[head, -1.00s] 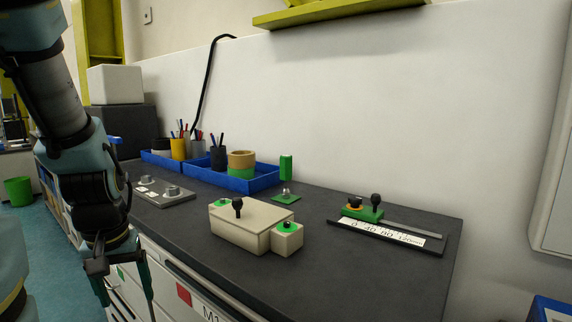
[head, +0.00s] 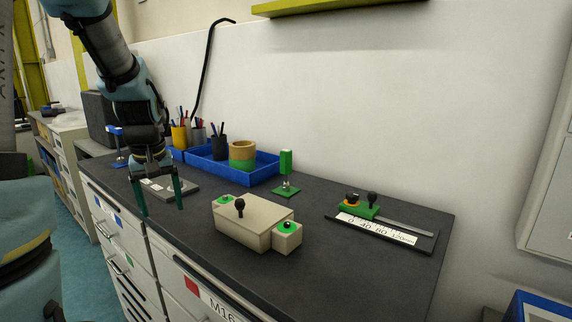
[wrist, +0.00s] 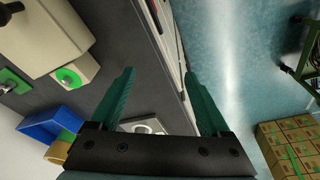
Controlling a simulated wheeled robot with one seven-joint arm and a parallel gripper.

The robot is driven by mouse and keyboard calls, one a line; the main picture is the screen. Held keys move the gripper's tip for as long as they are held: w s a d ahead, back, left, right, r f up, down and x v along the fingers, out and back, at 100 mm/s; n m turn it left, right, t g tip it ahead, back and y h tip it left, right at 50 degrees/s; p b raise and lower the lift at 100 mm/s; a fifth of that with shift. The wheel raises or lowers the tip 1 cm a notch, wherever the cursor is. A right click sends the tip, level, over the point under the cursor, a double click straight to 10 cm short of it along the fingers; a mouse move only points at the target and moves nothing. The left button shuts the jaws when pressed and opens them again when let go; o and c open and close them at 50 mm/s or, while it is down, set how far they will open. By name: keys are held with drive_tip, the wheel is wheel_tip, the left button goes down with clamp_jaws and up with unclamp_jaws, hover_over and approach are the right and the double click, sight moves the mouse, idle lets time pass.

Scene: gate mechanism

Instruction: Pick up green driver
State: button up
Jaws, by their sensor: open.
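The green driver (head: 286,162) stands upright on a small green base (head: 286,190) toward the back of the dark counter, right of the blue tray. Its green handle is on top, with a metal shaft below. My gripper (head: 162,209) is open and empty, pointing down by the counter's front edge, well to the left of the driver and nearer the camera. In the wrist view my gripper (wrist: 160,74) has both fingers apart with nothing between them. The green base (wrist: 12,80) shows at the left edge there.
A beige box (head: 240,222) with a black knob and green discs stands in front of the driver. A blue tray (head: 215,172) holds cups and pens. A grey plate (head: 170,189) lies behind my gripper. A slider with a scale (head: 385,229) is at right.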

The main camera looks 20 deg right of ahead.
drive_tip(key=w+d+r+n, duration=0.1)
drive_tip(key=w+d+r, duration=0.3)
drive_tip(key=w+d, duration=0.6)
wheel_tip(320, 180, up, 6)
drive_tip(key=n+y, duration=0.1)
drive_tip(key=n, duration=0.3)
hover_over(287, 151)
drive_tip(key=shift+s+d+f+g, duration=0.1)
drive_tip(key=shift+s+d+g, duration=0.1)
drive_tip(key=shift+d+g, duration=0.1)
drive_tip(key=f, duration=0.3)
drive_tip(key=f+p, duration=0.1)
drive_tip(key=f, duration=0.1)
drive_tip(key=shift+w+a+f, duration=0.15)
drive_tip(key=shift+w, duration=0.2)
drive_tip(key=f+p, duration=0.1)
drive_tip(key=f, duration=0.1)
drive_tip(key=f+p, duration=0.1)
drive_tip(key=shift+w+a+f+p, duration=0.2)
drive_tip(key=shift+w+f+p, duration=0.2)
drive_tip(key=shift+w+f, duration=0.1)
drive_tip(key=shift+f, duration=0.55)
clamp_jaws()
